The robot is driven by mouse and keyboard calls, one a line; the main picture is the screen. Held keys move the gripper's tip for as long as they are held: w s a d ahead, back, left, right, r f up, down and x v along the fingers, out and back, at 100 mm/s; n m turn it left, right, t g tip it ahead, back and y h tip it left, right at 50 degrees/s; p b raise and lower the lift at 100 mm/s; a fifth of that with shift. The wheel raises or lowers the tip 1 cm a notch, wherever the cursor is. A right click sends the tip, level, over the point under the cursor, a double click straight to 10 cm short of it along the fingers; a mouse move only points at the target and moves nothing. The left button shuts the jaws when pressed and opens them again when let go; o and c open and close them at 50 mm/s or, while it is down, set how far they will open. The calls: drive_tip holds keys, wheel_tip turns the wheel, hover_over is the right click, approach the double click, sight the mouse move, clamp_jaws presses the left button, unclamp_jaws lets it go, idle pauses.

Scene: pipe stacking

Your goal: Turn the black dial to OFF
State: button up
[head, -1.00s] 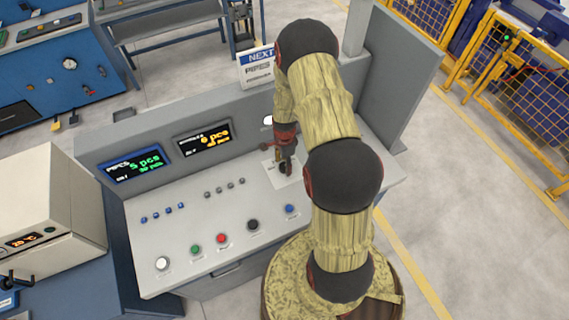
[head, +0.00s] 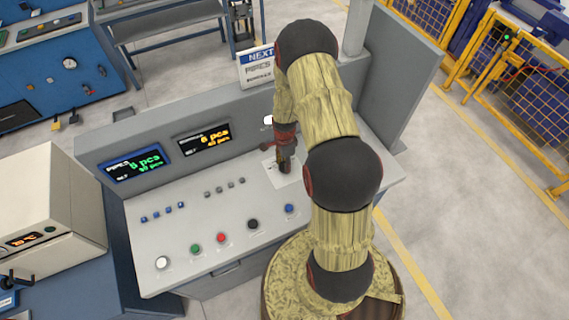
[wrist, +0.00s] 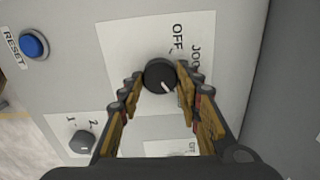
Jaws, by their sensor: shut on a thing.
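The black dial (wrist: 160,75) sits on a white label plate (wrist: 125,48) marked "OFF" and "JOG" in the wrist view. Its white pointer line runs toward the lower right of that picture, away from the "OFF" lettering. My gripper (wrist: 157,84) is around the dial, with a finger at each side of it, shut on it. In the head view my gripper (head: 285,162) points down onto the white plate (head: 270,174) at the right part of the console, and it hides the dial there.
A blue RESET button (wrist: 33,44) and a smaller grey selector knob (wrist: 82,142) are near the plate. The grey console (head: 190,215) carries several buttons and two displays. A raised grey side panel (head: 400,75) stands right of my arm.

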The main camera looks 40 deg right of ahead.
drive_tip(key=shift+c, duration=0.5)
drive_tip(key=shift+n, duration=0.3)
drive_tip(key=shift+f+n+b, duration=0.1)
drive_tip(key=shift+n+b, duration=0.65)
drive_tip(key=shift+n, duration=0.15)
drive_tip(key=n+b, duration=0.2)
drive_tip(key=n, duration=0.2)
drive_tip(key=n+b, duration=0.1)
drive_tip(key=n, duration=0.3)
drive_tip(key=n+b, duration=0.1)
drive_tip(key=n, duration=0.2)
drive_tip(key=shift+w+n+b, duration=0.1)
drive_tip(key=shift+n+b, duration=0.2)
drive_tip(key=shift+n, duration=0.1)
drive_tip(key=n+b, duration=0.1)
drive_tip(key=n, duration=0.4)
drive_tip(key=shift+n+b, duration=0.5)
drive_tip(key=shift+n, duration=1.9)
